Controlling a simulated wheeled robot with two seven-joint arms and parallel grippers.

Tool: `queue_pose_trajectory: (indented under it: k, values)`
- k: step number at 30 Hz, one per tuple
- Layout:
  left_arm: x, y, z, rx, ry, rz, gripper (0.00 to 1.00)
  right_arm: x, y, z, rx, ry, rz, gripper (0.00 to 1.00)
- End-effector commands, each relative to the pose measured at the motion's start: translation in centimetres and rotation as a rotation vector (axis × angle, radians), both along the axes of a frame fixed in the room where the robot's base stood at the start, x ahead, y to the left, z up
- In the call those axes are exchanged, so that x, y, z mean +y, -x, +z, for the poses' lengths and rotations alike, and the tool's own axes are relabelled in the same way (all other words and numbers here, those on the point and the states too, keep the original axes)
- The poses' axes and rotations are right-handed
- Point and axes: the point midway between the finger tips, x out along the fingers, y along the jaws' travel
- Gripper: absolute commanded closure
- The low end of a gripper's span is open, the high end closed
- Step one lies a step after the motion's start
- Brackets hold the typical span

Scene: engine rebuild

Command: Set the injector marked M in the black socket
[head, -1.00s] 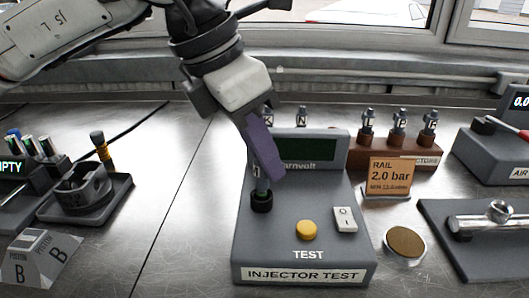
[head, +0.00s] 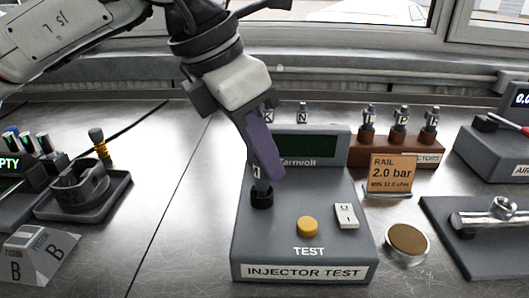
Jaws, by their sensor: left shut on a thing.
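My left gripper (head: 264,152) is shut on an injector (head: 261,186) and holds it upright over the injector test box. The injector's lower end is at the black socket (head: 262,200) and appears to enter it; how deep it sits I cannot tell. The purple finger hides most of the injector, and its letter is mostly covered and not readable. The injector test box (head: 330,236) has a yellow button (head: 307,226), a white rocker switch (head: 346,215) and a dark display. My right gripper is out of view.
A brown rack (head: 392,152) behind right holds injectors marked L, P and R. Injectors marked K and N stand behind the box. Bare metal bench (head: 180,220) is left of the box.

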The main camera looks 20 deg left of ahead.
Motion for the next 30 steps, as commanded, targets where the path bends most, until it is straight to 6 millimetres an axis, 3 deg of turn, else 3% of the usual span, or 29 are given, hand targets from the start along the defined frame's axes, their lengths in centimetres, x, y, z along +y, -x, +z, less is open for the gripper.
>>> queue_pose_trajectory:
  k: [21, 22, 25, 30]
  values:
    - [0.00, -0.01, -0.83, 0.000, 0.000, 0.000, 1.00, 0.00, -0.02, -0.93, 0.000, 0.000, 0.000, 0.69]
    - [0.00, -0.01, -0.82, 0.000, 0.000, 0.000, 0.79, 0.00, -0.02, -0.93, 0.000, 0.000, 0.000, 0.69]
    - [0.00, -0.01, -0.82, 0.000, 0.000, 0.000, 0.62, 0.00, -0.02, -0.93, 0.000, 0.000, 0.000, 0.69]
    - [0.00, -0.01, -0.82, 0.000, 0.000, 0.000, 0.60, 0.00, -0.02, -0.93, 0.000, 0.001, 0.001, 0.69]
